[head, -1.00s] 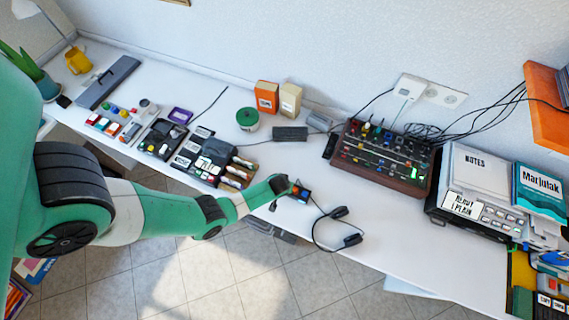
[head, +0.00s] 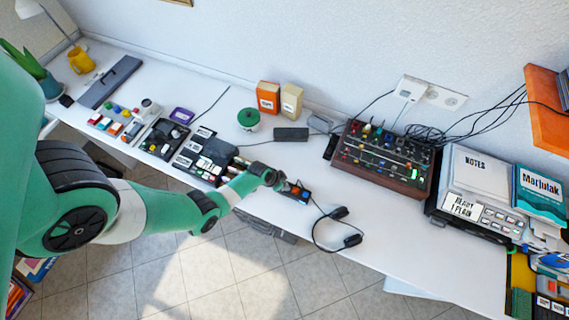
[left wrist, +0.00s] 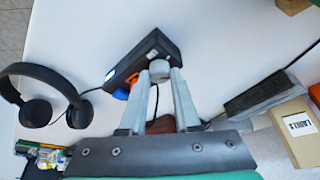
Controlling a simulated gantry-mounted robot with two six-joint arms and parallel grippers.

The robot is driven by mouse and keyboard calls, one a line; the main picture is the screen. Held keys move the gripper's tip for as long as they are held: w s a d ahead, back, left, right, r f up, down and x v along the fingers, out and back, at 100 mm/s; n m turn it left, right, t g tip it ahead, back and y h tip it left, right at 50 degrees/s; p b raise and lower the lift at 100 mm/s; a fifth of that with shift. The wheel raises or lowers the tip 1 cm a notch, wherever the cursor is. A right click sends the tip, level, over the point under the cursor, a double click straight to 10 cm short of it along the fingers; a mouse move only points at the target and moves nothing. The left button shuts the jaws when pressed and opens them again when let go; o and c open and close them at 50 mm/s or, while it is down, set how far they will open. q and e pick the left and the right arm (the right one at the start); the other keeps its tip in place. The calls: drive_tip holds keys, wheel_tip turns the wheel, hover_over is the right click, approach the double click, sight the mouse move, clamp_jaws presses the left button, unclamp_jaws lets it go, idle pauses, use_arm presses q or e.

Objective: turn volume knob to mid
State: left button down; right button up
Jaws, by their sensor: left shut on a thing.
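The volume knob (left wrist: 160,68) is a small grey round knob on a black box (left wrist: 128,66) in the left wrist view. My left gripper (left wrist: 161,75) is shut on the knob, one finger on each side of it. The box also has an orange part and a small lit display at its end. In the head view the box (head: 300,193) lies near the front edge of the table, just right of my left gripper (head: 281,184). The knob is hidden there by the gripper, and its pointer setting cannot be read. My right gripper is not in view.
A mixer with many knobs (head: 385,160) stands behind to the right. A black case (head: 210,148) lies left of the gripper.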

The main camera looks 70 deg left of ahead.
use_arm(q)
drive_tip(key=m+h, duration=0.1)
drive_tip(key=m, duration=0.2)
drive_tip(key=shift+a+b, duration=0.15)
drive_tip(key=shift+b, duration=0.25)
drive_tip(key=m, duration=0.2)
drive_tip(key=m+h+p, duration=0.1)
drive_tip(key=m, duration=0.1)
drive_tip(key=shift+a+g+h, duration=0.1)
drive_tip(key=shift+g+h, duration=0.2)
drive_tip(key=shift+m+g+h, duration=0.3)
drive_tip(key=shift+m+h, duration=0.2)
drive_tip(key=shift+m, duration=1.1)
drive_tip(key=c, duration=0.9)
unclamp_jaws()
